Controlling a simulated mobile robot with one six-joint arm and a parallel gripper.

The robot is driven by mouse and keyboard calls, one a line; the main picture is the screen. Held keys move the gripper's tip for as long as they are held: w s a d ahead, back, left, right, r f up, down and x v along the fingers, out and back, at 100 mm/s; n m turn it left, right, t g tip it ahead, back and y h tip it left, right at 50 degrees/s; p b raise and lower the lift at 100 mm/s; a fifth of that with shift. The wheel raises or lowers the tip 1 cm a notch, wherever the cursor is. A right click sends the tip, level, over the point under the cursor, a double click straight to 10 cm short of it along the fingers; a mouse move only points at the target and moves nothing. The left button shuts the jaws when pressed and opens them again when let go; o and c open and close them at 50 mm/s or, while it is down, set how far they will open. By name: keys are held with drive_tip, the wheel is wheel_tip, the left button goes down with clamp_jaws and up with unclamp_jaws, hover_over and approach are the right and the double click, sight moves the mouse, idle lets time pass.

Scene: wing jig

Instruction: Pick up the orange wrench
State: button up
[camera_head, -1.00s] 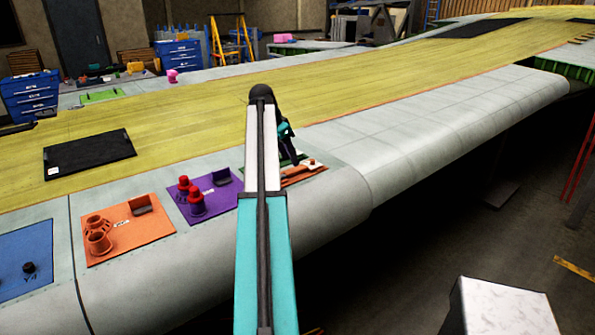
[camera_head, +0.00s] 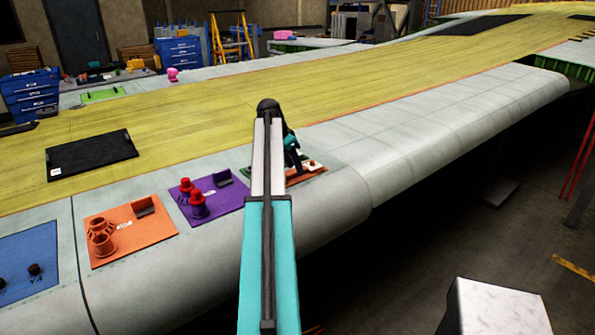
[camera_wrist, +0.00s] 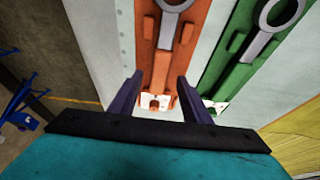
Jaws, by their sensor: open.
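In the wrist view, a grey wrench with a ring end (camera_wrist: 176,6) lies in a long orange holder (camera_wrist: 187,58). A second grey ring-ended wrench (camera_wrist: 262,38) lies in a green holder (camera_wrist: 226,76) to its right. My gripper (camera_wrist: 160,76) is open and empty, its two dark fingers apart over the near part of the orange holder. A small white label is between the fingers. In the head view, the orange holder (camera_head: 308,174) shows at the wing's front edge, partly hidden by my arm. I cannot make out the wrench there.
Purple (camera_head: 223,203), orange (camera_head: 142,244) and blue (camera_head: 28,260) mats with parts lie along the wing edge to the left. A black panel (camera_head: 92,155) lies on the yellow wing surface. The grey wing edge right of the holder is clear.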

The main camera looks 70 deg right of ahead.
drive_tip(key=shift+s+d+f, duration=0.1)
drive_tip(key=shift+d+f, duration=0.1)
drive_tip(key=shift+f, duration=0.35)
drive_tip(key=shift+f, duration=0.1)
idle(0.4)
drive_tip(key=shift+c, duration=0.5)
clamp_jaws()
